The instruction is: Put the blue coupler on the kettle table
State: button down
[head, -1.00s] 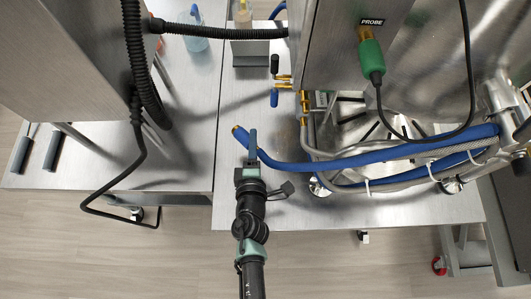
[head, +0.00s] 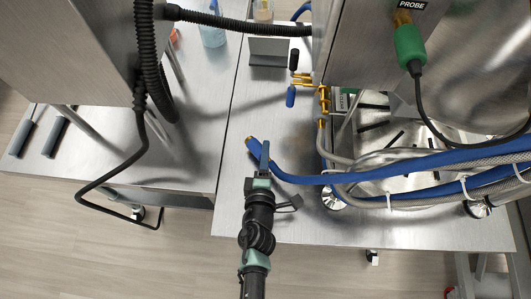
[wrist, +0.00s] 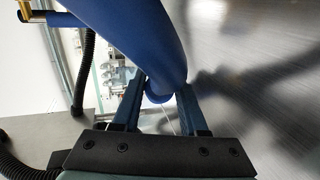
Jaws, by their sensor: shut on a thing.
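The blue coupler (head: 252,144) is the brass-tipped left end of a thick blue hose. My gripper (head: 265,160) is shut on the blue hose just behind that end, in the head view. In the wrist view the blue hose (wrist: 145,35) passes between my fingers (wrist: 158,100). The coupler is over the steel kettle table (head: 290,222), near its left side. I cannot tell whether it touches the top. The rest of the hose runs right, past the kettle's base.
A green probe plug (head: 409,45) with a black cable hangs at the upper right. Small valves with blue and black handles (head: 291,96) stick out left of the kettle. A second steel table (head: 190,150) adjoins on the left.

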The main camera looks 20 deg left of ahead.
jog(key=shift+f, duration=0.25)
jog(key=shift+c, duration=2.3)
grip_release()
jog(key=shift+o, duration=0.5)
jog(key=shift+s+f, duration=0.1)
jog(key=shift+f, duration=0.05)
jog(key=b+v, duration=0.1)
jog(key=v, duration=1)
jog(key=shift+s, duration=0.15)
jog(key=shift+s+d+r, duration=0.25)
jog(key=shift+s+r, duration=0.3)
jog(key=shift+s, duration=0.05)
